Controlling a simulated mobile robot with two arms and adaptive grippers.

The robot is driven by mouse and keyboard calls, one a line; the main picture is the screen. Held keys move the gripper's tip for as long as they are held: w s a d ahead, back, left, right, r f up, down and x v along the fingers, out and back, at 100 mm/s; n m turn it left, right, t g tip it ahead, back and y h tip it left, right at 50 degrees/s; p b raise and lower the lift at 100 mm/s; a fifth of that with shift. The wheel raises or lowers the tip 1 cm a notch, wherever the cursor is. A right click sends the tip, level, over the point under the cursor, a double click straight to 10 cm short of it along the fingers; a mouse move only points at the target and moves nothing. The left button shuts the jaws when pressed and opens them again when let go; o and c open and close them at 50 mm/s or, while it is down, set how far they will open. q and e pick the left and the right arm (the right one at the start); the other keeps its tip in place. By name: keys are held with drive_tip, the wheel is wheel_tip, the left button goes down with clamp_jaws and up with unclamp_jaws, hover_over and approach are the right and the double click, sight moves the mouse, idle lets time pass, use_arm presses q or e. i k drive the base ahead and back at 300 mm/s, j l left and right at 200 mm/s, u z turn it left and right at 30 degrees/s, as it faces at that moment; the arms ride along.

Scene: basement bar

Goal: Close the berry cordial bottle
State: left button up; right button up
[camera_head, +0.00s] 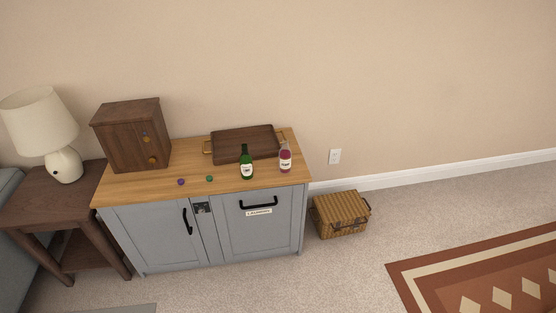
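A bottle of pinkish-red liquid with a pale label (285,161) stands upright near the right end of the wooden cabinet top; it looks like the berry cordial bottle, though its label is too small to read. A green bottle (246,164) with a pale label stands upright to its left. A small purple cap-like disc (181,182) and a small green one (210,179) lie on the cabinet top near its front edge, left of the bottles. Neither of my grippers shows in the head view.
The grey cabinet with a wooden top (150,189) stands against the wall. A dark tray (230,147) lies behind the bottles, and a wooden box (133,137) stands at the left. A wicker basket (340,215) sits on the carpet at right. Carpet in front is clear.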

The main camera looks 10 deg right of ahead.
sight(285, 155)
drive_tip(key=i+j, duration=0.15)
drive_tip(key=i, duration=0.45)
drive_tip(key=i+j, duration=0.15)
drive_tip(key=i, duration=0.5)
drive_tip(key=i+j, duration=0.15)
drive_tip(key=i, duration=0.45)
drive_tip(key=u, duration=0.05)
